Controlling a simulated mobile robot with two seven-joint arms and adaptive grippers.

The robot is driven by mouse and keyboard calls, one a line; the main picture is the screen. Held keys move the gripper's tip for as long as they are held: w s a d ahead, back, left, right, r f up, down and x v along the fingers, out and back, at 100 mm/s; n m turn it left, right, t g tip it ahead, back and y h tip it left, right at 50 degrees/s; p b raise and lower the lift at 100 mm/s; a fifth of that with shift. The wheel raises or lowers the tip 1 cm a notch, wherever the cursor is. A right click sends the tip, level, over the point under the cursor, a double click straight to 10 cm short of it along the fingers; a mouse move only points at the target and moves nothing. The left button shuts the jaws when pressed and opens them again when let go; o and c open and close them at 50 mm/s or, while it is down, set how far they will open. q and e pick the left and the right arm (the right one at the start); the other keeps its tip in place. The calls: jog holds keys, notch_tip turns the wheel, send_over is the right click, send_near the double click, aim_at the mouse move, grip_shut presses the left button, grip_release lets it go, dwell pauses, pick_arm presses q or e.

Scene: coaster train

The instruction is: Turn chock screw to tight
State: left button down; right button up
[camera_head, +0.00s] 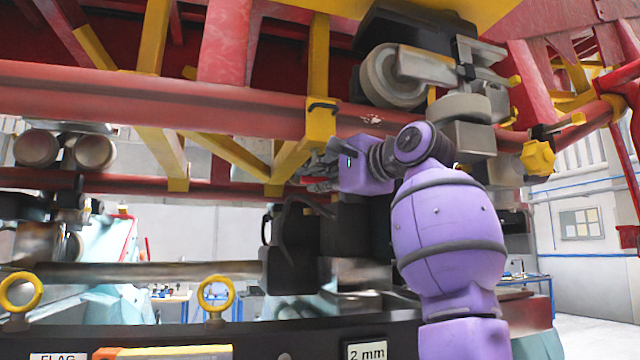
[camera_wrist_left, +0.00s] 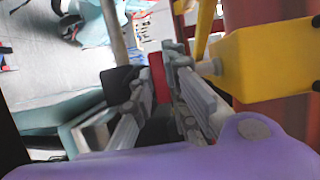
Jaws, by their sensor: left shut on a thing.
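My left gripper (camera_head: 318,172) reaches leftward under the red rail, its grey fingers beside a yellow bracket. In the left wrist view, the fingers (camera_wrist_left: 158,85) are close together around a small red part (camera_wrist_left: 157,72), which looks like the chock screw's handle. The red part also shows at the fingertips in the head view (camera_head: 318,186). A black block (camera_head: 290,250) stands just below the gripper. The screw's shaft is hidden, and I cannot tell how far it is turned. My right gripper is not in view.
The red rail (camera_head: 150,98) runs just above my left gripper. Yellow braces (camera_head: 225,147) hang close by. A wheel assembly (camera_head: 385,78) and a yellow knob (camera_head: 538,158) are to the right. A dark bench with a yellow ring (camera_head: 216,292) and a "2 mm" label (camera_head: 367,352) is in front.

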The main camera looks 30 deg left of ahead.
pick_arm(q)
jog(key=shift+g, duration=0.3)
jog(key=c, duration=1.7)
grip_release()
jog(key=shift+d, duration=0.1)
jog(key=v, duration=1.2)
jog(key=shift+f, duration=0.1)
